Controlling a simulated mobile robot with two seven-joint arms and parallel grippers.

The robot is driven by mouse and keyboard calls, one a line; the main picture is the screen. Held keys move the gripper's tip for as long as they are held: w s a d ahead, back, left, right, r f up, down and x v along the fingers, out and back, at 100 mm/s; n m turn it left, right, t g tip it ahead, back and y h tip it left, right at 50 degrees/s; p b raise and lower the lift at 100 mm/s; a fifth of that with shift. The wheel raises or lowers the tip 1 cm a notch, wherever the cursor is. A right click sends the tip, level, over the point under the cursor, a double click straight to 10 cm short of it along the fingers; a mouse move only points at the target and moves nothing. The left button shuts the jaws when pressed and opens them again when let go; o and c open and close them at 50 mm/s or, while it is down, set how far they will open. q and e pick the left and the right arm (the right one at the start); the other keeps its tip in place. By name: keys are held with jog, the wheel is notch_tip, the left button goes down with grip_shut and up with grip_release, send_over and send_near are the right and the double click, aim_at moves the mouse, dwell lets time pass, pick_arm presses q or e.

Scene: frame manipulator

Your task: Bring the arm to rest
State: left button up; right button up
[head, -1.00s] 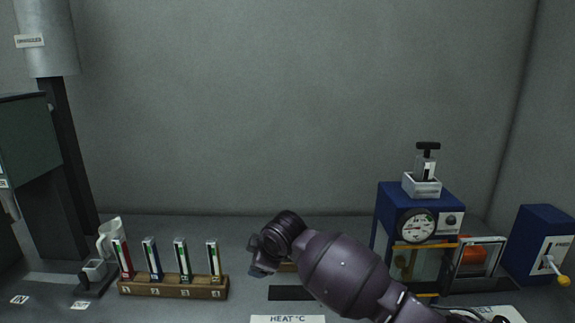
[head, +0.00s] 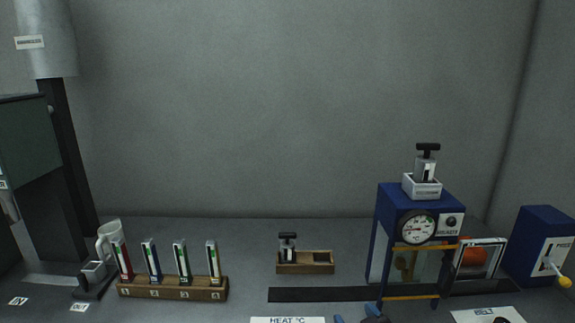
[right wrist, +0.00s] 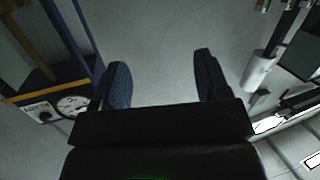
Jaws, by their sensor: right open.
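My right gripper (head: 355,318) shows only at the bottom edge of the head view, right of the HEAT °C label. Most of that arm is out of frame. In the right wrist view the gripper (right wrist: 162,80) has its two blue-padded fingers wide apart, with nothing between them. It is open and empty. My left gripper is in neither view.
A blue gauge machine (head: 393,207) stands right of centre, with a blue lever box (head: 530,240) beyond it. A wooden holder (head: 304,268) carries one stamp-like tool.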

jog(key=s+d+f+m+g+h, duration=0.1)
jog(key=s+d+f, duration=0.3)
jog(key=s, duration=0.3)
jog(key=s+d+f+m+g+h, duration=0.1)
jog(key=s+d+f+h, duration=0.1)
jog(key=s+d+f, duration=0.2)
jog(key=s+d+f+m+g+h, duration=0.1)
jog(key=s+d+f+g, duration=0.1)
jog(key=s+d+f, duration=0.3)
jog(key=s+f, duration=0.3)
jog(key=s, duration=0.4)
jog(key=shift+f+h, duration=0.35)
jog(key=shift+h, duration=0.05)
jog(key=shift+s, duration=0.1)
